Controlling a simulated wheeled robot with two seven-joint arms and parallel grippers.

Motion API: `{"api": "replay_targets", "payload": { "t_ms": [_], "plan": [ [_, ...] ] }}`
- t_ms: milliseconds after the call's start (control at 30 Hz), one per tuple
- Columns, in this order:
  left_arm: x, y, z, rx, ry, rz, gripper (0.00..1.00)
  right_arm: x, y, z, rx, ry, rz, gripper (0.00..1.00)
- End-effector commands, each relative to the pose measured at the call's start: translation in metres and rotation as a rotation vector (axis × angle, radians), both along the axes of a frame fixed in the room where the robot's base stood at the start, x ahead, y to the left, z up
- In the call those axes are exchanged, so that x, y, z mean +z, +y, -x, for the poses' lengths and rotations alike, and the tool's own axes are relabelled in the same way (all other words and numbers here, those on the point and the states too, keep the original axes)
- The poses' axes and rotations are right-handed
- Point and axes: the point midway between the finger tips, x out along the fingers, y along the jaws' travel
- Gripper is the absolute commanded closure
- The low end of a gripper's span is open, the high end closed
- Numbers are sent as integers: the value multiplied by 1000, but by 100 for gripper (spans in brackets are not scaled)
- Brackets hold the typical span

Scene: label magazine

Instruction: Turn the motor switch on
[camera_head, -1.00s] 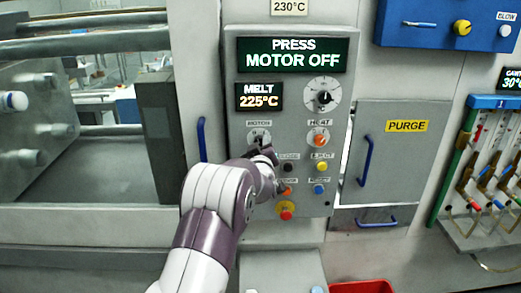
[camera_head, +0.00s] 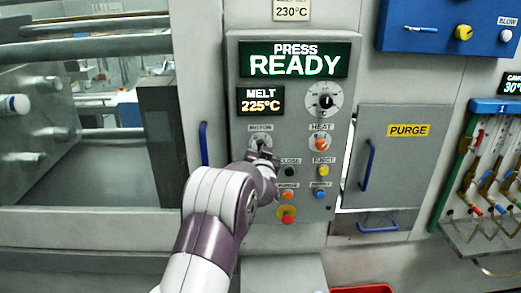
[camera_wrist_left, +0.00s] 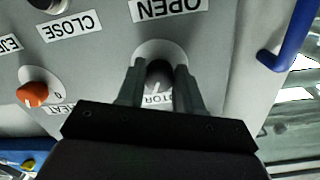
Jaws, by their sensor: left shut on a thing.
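The motor switch is a dark knob on a pale round plate, under the MOTOR label on the grey control panel (camera_head: 240,210). In the head view my left gripper (camera_head: 262,150) is at the switch and partly covers it. In the left wrist view the two fingers of my left gripper stand on either side of the motor switch (camera_wrist_left: 159,72), shut on it. The press display (camera_head: 294,60) reads PRESS READY. My right gripper is not in view.
The orange HEAT knob (camera_head: 320,144) is right of the motor switch. CLOSE (camera_head: 290,171), EJECT (camera_head: 323,170) and other buttons sit below. A blue handle (camera_head: 203,144) stands left of the panel.

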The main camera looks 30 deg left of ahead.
Motion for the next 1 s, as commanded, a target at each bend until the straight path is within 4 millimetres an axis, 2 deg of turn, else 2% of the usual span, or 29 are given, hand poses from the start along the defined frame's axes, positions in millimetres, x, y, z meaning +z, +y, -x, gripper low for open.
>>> {"api": "replay_targets", "payload": {
  "t_ms": [300,767,800,867,1000],
  "plan": [
    [3,-1,0,-3,42,-77,95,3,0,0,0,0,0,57],
    [3,-1,-1,-2,46,-88,95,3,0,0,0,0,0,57],
    [3,-1,-1,-2,46,-88,58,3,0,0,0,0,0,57],
    [3,-1,0,-2,47,-87,39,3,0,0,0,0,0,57],
    [2,-1,0,-1,49,-86,39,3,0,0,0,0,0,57]
  ]
}}
